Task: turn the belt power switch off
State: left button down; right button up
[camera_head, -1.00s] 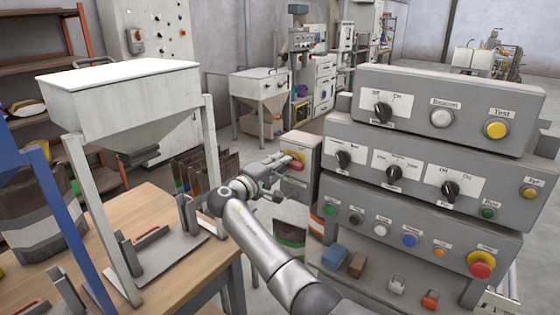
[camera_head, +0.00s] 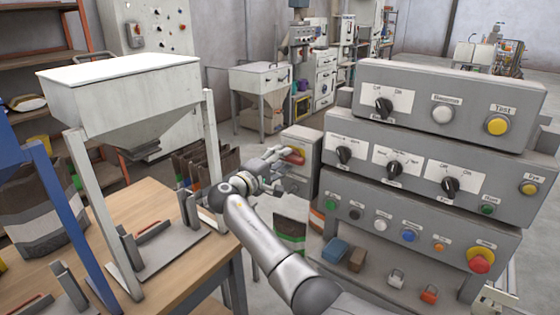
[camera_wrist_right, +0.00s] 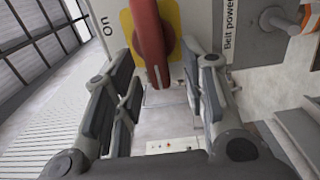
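The belt power switch has a red handle (camera_head: 297,157) on a yellow plate, on the front of a grey box (camera_head: 301,138). In the right wrist view, the red handle (camera_wrist_right: 150,40) runs up and down the picture. An "On" label (camera_wrist_right: 105,25) is left of the plate, and a "Belt power" label (camera_wrist_right: 230,30) is to its right. No "Off" mark is visible. My right gripper (camera_head: 275,163) is at the box front. Its fingers are apart, one on each side of the handle's lower end; I see no clear contact. My left gripper is out of view.
A grey control panel (camera_head: 440,95) with several knobs and buttons stands close on the right. A wooden table (camera_head: 185,265) with a white hopper (camera_head: 125,90) is on the left.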

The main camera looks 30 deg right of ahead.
jog(key=v, duration=1.2)
dwell(0.3)
notch_tip(320, 180, down, 26)
jog(key=s+n+t+y, duration=0.1)
jog(key=n+y, duration=0.4)
jog(key=y, duration=0.1)
jog(key=s+a+f+g+y, duration=0.1)
jog(key=s+f+y, duration=0.1)
jog(key=s+f, duration=0.35)
jog(key=s+a+f+y, duration=0.1)
jog(key=s+f, duration=0.2)
jog(key=f, duration=0.6)
jog(key=s+a+f+g+y, duration=0.15)
jog(key=s+f, duration=0.25)
jog(key=f, duration=0.4)
jog(key=s+a+f+m+g+y, duration=0.1)
jog(key=s+f+y, duration=0.1)
jog(key=s+f, duration=0.7)
jog(key=s+a+f+m+g+y, duration=0.1)
jog(key=s+a+f+g+y, duration=0.1)
jog(key=s+f, duration=0.65)
jog(key=s+f+m+y, duration=0.1)
jog(key=s+f+m, duration=0.1)
jog(key=s, duration=1.1)
jog(key=s+f+m+g+y, duration=0.1)
jog(key=s+f+m, duration=0.1)
jog(key=s, duration=1.2)
jog(key=shift+m, duration=0.7)
